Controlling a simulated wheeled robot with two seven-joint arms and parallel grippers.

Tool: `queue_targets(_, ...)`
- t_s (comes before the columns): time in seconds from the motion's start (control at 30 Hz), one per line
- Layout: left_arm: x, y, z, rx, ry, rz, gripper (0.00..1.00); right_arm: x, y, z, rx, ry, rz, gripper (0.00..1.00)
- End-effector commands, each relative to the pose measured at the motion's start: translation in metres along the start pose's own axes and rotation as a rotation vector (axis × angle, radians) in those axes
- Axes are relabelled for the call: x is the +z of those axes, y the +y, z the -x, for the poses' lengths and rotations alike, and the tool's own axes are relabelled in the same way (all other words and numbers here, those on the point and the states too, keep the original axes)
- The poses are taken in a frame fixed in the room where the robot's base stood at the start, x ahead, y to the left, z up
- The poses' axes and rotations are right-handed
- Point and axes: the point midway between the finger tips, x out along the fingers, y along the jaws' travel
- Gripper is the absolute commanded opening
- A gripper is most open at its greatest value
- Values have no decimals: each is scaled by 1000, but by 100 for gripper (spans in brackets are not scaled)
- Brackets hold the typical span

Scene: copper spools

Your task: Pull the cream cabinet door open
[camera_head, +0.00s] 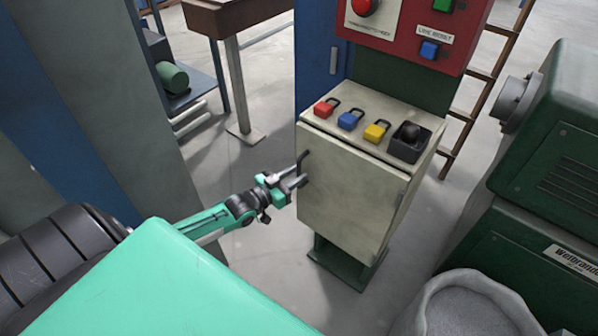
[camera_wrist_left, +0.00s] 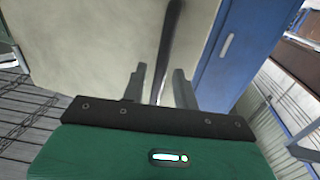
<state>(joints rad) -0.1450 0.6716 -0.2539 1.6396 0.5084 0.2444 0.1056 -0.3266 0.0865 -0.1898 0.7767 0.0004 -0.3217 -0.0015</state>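The cream cabinet (camera_head: 417,172) stands on a dark green foot in the middle of the head view. Its cream door (camera_head: 350,205) looks flush with the front, with a thin dark line along its top edge. A dark bar handle (camera_head: 304,157) sits at the door's left edge; it also shows in the left wrist view (camera_wrist_left: 170,40). My left gripper (camera_head: 296,181) is at the handle. In the left wrist view my left gripper's fingers (camera_wrist_left: 160,88) are apart, one each side of the handle, with gaps visible. My right gripper is not in view.
A green machine (camera_head: 540,180) stands to the right.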

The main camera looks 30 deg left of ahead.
Motion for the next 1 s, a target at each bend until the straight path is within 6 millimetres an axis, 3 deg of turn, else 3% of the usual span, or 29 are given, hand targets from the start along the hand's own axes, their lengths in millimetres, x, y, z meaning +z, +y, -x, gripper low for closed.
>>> queue_targets(0.2, 0, 0, -15, 0, 0, -1, 30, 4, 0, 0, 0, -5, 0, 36)
queue_targets(0.53, 0, 0, -18, 0, 0, -1, 30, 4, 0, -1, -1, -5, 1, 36)
queue_targets(0.7, 0, 0, -18, 0, 0, -1, 0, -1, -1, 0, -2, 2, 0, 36)
queue_targets(1.0, 0, 1, -16, -4, -1, 1, 0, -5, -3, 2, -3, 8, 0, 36)
